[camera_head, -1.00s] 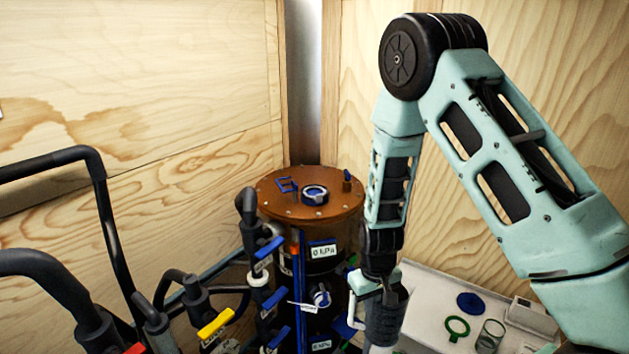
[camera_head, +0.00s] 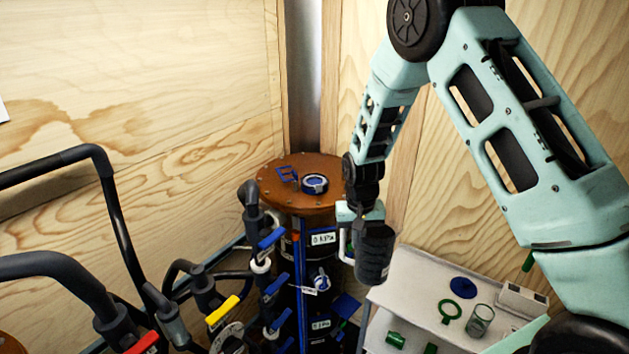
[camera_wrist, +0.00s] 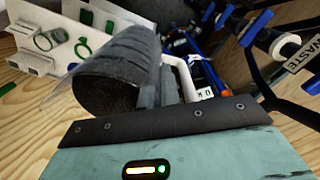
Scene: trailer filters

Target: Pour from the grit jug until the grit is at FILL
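The grit jug (camera_head: 375,257) is a dark grey cylinder with a white handle (camera_head: 343,246). My gripper (camera_head: 358,213) is shut on the jug at its handle side and holds it in the air, roughly upright with a slight tilt. The jug hangs just right of the tall filter vessel, below the level of its brown lid (camera_head: 283,198). A round blue-and-white port (camera_head: 314,183) sits on the lid. In the wrist view, the jug (camera_wrist: 125,65) shows its dark mouth; I cannot tell the grit level inside. No FILL mark is readable.
A white shelf unit (camera_head: 412,262) at right holds a blue disc (camera_head: 463,287), a green ring (camera_head: 450,311) and a glass cup (camera_head: 480,319). Pipes and valves with blue, yellow (camera_head: 222,311) and red handles crowd the left. Wooden walls stand behind.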

